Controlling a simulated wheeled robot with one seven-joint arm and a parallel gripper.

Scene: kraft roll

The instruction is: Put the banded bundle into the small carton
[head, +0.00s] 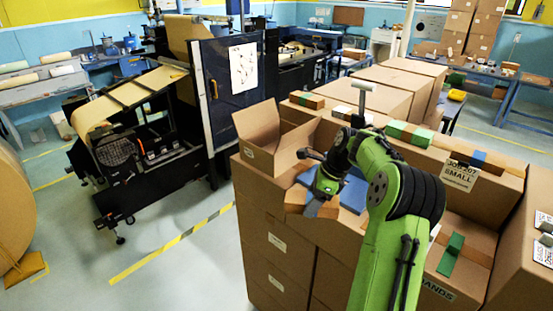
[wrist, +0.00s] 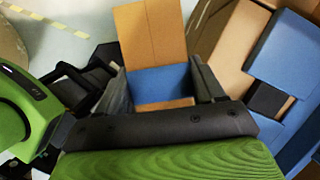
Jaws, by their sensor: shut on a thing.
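My gripper (head: 320,193) is shut on a banded bundle (head: 295,200), a brown block with a blue band round its middle. In the wrist view the bundle (wrist: 152,35) sits between the two dark fingers, its brown ends showing beyond the band. In the head view it is at the left front edge of the brown carton stack, partly hidden by my gripper. A carton labelled "JOB 207 SMALL" (head: 460,178) stands at the right, beyond my arm. A blue-banded piece (head: 478,158) shows at its top. Its inside is mostly hidden.
An open carton (head: 262,130) with raised flaps stands just behind and left of my gripper. A blue flat piece (head: 352,194) lies beside the gripper. Green-banded bundles (head: 410,134) lie farther back. A black machine (head: 130,150) stands left across open floor.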

